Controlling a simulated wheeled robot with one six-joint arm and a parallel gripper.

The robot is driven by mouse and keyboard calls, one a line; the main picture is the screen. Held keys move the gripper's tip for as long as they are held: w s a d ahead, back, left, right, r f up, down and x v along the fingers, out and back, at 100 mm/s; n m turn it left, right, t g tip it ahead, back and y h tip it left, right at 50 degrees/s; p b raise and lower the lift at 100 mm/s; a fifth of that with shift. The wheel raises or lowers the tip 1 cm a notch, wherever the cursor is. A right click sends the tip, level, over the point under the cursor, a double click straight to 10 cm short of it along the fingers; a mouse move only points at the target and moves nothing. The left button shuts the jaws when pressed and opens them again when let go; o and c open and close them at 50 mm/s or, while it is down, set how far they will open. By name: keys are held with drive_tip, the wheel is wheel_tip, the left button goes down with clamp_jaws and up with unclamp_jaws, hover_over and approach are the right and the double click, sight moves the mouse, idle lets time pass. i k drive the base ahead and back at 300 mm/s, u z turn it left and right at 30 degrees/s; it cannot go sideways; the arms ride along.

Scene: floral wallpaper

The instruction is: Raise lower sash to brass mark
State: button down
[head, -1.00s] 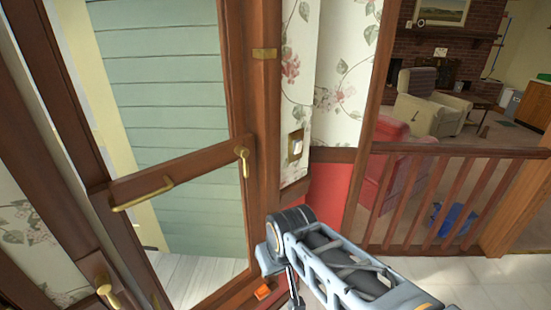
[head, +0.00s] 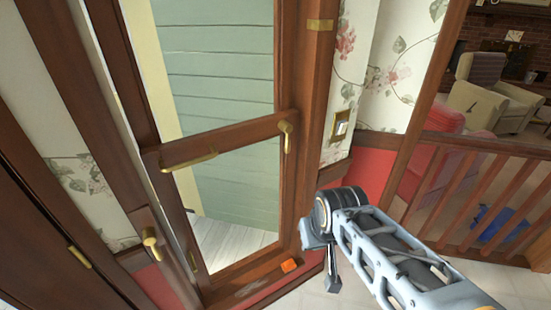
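The lower sash has a brown wooden top rail (head: 238,137) that lies well below the brass mark (head: 320,25) on the right jamb. A brass bar handle (head: 190,162) runs along the rail's left part. A brass latch (head: 286,136) sits near its right end. Pale green siding shows through the glass. My gripper (head: 333,272) seems to hang at the end of my grey arm, right of the sash's lower right corner and apart from the handle. Its fingers are too small and dark to tell open from shut.
An orange block (head: 289,265) lies on the sill at the lower right. A brass knob (head: 151,240) is on woodwork at left. A light switch (head: 341,125) is on the floral wall. A wooden railing (head: 480,190) stands at right, with a red armchair (head: 435,150) behind it.

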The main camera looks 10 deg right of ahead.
sight(160, 161)
drive_tip(key=z, duration=1.7)
drive_tip(key=k, duration=1.4)
drive_tip(key=u, duration=1.9)
drive_tip(key=i, duration=0.5)
drive_tip(key=z, duration=0.05)
